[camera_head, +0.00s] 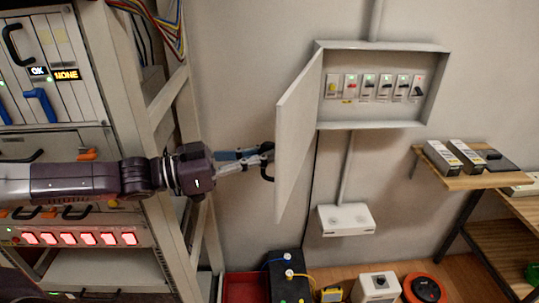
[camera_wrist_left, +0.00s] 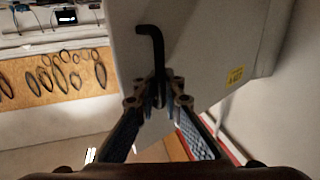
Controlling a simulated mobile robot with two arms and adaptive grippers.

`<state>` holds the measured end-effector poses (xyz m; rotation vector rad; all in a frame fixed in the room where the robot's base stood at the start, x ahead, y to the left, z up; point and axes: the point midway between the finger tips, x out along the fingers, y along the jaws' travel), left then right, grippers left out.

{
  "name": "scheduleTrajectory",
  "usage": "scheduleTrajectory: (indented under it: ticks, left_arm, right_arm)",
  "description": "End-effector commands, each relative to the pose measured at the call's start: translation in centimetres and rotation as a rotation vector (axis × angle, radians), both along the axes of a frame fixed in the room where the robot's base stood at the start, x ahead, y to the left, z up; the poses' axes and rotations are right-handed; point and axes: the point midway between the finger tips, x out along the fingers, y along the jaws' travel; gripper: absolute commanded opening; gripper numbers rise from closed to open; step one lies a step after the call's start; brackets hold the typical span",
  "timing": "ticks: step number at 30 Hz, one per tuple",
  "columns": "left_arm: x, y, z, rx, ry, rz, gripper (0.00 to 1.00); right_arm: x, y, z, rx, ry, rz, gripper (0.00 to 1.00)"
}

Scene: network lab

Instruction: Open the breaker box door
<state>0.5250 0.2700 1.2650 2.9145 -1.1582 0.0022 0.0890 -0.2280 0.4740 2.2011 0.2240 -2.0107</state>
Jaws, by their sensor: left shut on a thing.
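The breaker box (camera_head: 436,85) hangs on the wall in the head view, with a row of several switches inside. Its door (camera_head: 298,125) is hinged on the left and stands swung out, so the inside shows. My left gripper (camera_head: 265,153) is shut on the black door handle (camera_head: 268,167) near the door's outer edge. In the left wrist view the fingers (camera_wrist_left: 158,100) close around the lower part of the bent black handle (camera_wrist_left: 152,42) on the pale door (camera_wrist_left: 205,45). A yellow label (camera_wrist_left: 235,75) is also there. My right gripper is not in view.
A server rack (camera_head: 185,120) with lit red buttons stands at the left, close to my left arm. A white wall box (camera_head: 345,219) is below the breaker box. A wooden shelf (camera_head: 455,182) with devices is at the right. Several items stand on the lower surface, including a red tray (camera_head: 243,288).

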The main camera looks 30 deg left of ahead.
Motion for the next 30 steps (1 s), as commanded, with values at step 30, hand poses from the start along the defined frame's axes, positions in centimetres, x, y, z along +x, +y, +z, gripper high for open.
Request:
scheduleTrajectory:
  ticks: [30]
  left_arm:
    - [-0.1,0.2,2.4,0.003,0.0,0.005,0.14]
  right_arm:
    - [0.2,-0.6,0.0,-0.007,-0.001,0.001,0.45]
